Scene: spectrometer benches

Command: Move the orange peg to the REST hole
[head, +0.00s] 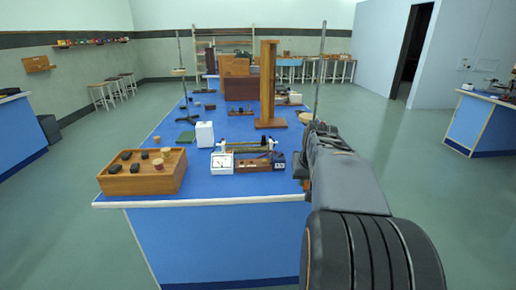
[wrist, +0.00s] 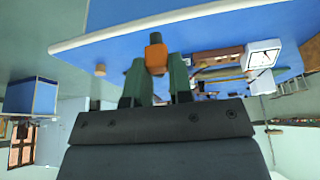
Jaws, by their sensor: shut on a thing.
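In the wrist view, which is upside down, my gripper (wrist: 156,72) is shut on the orange peg (wrist: 155,50). The peg's orange block end sticks out past the two dark green fingers. It is held clear of the blue bench. A small wooden board with dark parts (head: 253,164) lies on the bench beside a white meter (head: 222,163). I cannot make out a REST label or its hole in either view.
A wooden box (head: 142,183) with black pieces and corks stands at the bench's front left. A white block (head: 205,134), a tall wooden stand (head: 268,85) and metal rods rise behind. The bench's front strip (head: 230,192) is clear.

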